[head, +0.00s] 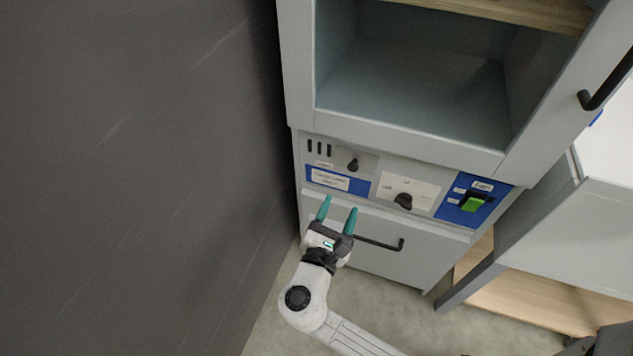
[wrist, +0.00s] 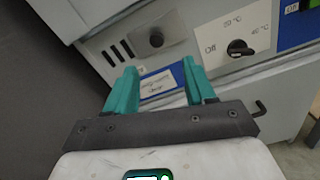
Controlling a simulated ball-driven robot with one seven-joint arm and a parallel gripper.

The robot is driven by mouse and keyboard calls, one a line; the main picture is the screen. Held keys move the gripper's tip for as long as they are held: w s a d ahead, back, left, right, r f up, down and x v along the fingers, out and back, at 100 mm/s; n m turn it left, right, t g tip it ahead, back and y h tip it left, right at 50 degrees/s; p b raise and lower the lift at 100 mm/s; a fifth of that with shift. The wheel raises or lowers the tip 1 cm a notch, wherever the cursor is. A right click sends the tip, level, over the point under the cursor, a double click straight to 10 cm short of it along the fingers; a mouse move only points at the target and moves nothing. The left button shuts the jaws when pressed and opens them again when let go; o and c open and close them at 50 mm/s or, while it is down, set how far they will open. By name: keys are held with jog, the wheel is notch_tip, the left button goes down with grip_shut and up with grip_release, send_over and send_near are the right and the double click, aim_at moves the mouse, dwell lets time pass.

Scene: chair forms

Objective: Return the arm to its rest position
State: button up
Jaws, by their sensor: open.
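My gripper (head: 338,214) is open and empty, with two teal fingers spread apart. In the head view it is in front of the grey cabinet's lower part, just below the control panel and near the left end of the dark drawer handle (head: 380,243). The wrist view also shows the gripper (wrist: 163,88), its fingers toward the panel's blue label strip (wrist: 160,82). I cannot tell whether a fingertip touches the panel. My white arm comes up from the bottom of the head view.
The control panel has a left knob (head: 353,165), a middle dial (head: 403,201) and a green switch (head: 473,204). Above it is an open, empty compartment (head: 420,85). A dark wall (head: 130,170) stands close on the left. A grey-white desk (head: 590,225) stands right. Some floor (head: 375,305) is clear below.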

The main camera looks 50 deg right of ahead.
jog(key=s+d+m+g+y+p, duration=0.45)
jog(key=s+m+y, duration=0.35)
jog(key=m, duration=0.4)
jog(key=s+a+r+m+y+p, duration=0.1)
jog(key=s+a+m+y+p, duration=0.1)
jog(key=s+a+m+y, duration=0.1)
jog(key=s+a+r+m+y+p, duration=0.2)
jog(key=s+a+m+y+p, duration=0.1)
jog(key=a, duration=0.5)
jog(key=m+y, duration=0.1)
jog(key=y, duration=0.1)
jog(key=shift+a+g+y+p, duration=0.3)
jog(key=shift+g+y+p, duration=0.05)
jog(key=shift+y, duration=0.05)
